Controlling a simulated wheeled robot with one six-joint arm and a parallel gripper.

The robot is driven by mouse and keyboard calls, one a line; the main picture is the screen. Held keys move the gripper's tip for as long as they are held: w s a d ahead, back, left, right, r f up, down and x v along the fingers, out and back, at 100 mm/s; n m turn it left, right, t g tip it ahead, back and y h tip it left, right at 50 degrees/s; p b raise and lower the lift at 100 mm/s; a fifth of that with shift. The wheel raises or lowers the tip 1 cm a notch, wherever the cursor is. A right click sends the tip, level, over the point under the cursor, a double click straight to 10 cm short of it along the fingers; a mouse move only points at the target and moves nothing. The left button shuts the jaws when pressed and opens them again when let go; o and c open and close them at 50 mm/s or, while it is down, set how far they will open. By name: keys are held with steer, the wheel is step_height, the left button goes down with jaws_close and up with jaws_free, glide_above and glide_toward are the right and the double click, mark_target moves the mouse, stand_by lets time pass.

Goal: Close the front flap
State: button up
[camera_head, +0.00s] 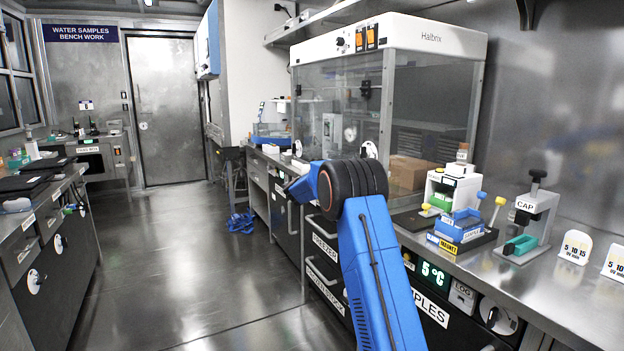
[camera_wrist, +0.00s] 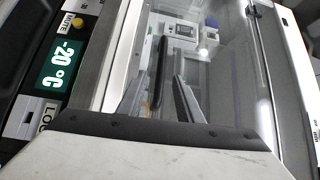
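The clear-walled enclosure labelled Halbrix (camera_head: 440,36) stands on the right bench. Its aisle-side clear front panel (camera_head: 338,85) looks like the front flap, with a dark fitting near its right edge. My arm covers the panel's lower part, so I cannot tell whether it is open or shut. In the wrist view, a large reflective clear panel (camera_wrist: 230,75) fills the middle and right. My gripper is hidden behind my arm in the head view. Contact with the panel is unclear.
A -20 °C display (camera_wrist: 62,66) is at left in the wrist view. Labelled blue boxes (camera_head: 460,227), a white device (camera_head: 452,190) and a CAP press (camera_head: 530,215) stand on the bench right of my arm. The aisle floor (camera_head: 190,270) is clear.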

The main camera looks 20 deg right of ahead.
steer(key=v, duration=0.8)
steer(key=shift+s+a, duration=0.25)
steer(key=shift+r, duration=0.1)
steer(key=s+a+r+n+t+y, duration=0.2)
steer(key=s+a+r+n+y, duration=0.6)
steer(key=a, duration=0.3)
steer(key=s+a+f+n+g+y, duration=0.15)
steer(key=s+a+n, duration=0.3)
steer(key=s, duration=0.45)
steer(key=s+a+f+n+g+y, duration=0.1)
steer(key=s+a+n+y, duration=0.2)
steer(key=s+a, duration=0.45)
steer(key=s+f+n+g, duration=0.2)
steer(key=s+f, duration=0.4)
steer(key=s, duration=0.9)
steer(key=s+f+n+g, duration=0.3)
steer(key=s+f+n, duration=0.2)
steer(key=s, duration=1.1)
steer(key=s+f+n+g, duration=0.3)
steer(key=s+f, duration=0.5)
steer(key=s, duration=0.8)
steer(key=shift+a, duration=0.4)
